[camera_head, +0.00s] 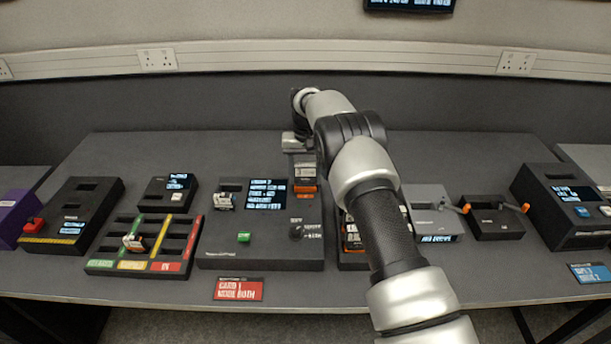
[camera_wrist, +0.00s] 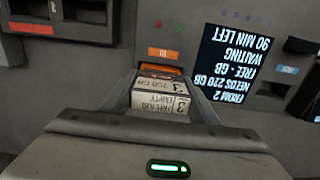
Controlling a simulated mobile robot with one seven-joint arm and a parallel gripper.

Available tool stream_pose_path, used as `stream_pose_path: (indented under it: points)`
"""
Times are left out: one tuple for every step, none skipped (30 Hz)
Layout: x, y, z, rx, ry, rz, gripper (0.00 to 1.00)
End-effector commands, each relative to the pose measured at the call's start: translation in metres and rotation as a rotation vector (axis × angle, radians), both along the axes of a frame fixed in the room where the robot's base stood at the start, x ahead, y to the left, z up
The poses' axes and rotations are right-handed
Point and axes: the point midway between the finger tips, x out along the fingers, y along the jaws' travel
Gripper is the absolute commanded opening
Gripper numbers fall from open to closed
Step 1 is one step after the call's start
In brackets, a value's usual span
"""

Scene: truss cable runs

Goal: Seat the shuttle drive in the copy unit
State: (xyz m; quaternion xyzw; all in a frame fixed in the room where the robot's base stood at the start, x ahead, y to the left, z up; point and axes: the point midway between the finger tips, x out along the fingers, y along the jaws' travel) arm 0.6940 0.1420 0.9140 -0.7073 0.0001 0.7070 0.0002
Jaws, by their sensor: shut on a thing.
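The copy unit (camera_head: 262,263) is a dark box in the middle of the table with a lit screen, a green button and a knob. My gripper (camera_head: 298,143) is over its back right part, shut on the shuttle drive (camera_head: 305,171), a pale block with a label. The drive's far end is at an orange-edged slot (camera_wrist: 161,70) of the unit, under an orange tag. How deep it sits is hidden. The screen (camera_wrist: 238,62) shows "WAITING" and "FREE - GB".
Another drive (camera_head: 225,201) stands at the unit's left. A slotted tray (camera_head: 100,264) with coloured strips holds a drive further left. My arm covers part of a tray right of the unit. Grey (camera_head: 421,195) and black (camera_head: 485,215) boxes stand further right. The table behind is clear.

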Motion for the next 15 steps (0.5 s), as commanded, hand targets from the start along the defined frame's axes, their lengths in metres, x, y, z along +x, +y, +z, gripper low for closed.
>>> stream_pose_path:
  points:
    - [0.0,0.0,-0.001,0.0,-0.001,0.0,0.23]
    - [0.0,0.0,-0.001,0.0,-0.001,0.0,0.23]
    - [0.001,0.0,-0.002,0.0,-0.001,0.0,0.23]
    - [0.001,0.0,-0.003,0.0,-0.001,0.0,0.23]
    - [0.001,0.0,-0.004,0.0,-0.001,0.0,0.23]
    - [0.001,0.0,-0.005,0.0,-0.001,0.0,0.23]
    - [0.001,0.0,-0.006,0.0,-0.001,0.0,0.23]
    - [0.001,0.0,-0.006,0.0,-0.001,0.0,0.23]
    - [0.001,0.0,-0.007,0.0,-0.002,0.0,0.23]
    - [0.001,0.0,-0.008,0.0,-0.002,0.0,0.23]
    - [0.001,0.0,-0.009,0.0,-0.002,0.0,0.23]
    - [0.001,0.0,-0.01,0.0,-0.002,0.0,0.23]
    - [0.001,0.0,-0.01,0.0,-0.002,0.0,0.23]
    - [0.001,0.0,-0.011,0.0,-0.002,0.0,0.23]
    - [0.001,0.0,-0.011,0.0,-0.002,0.0,0.23]
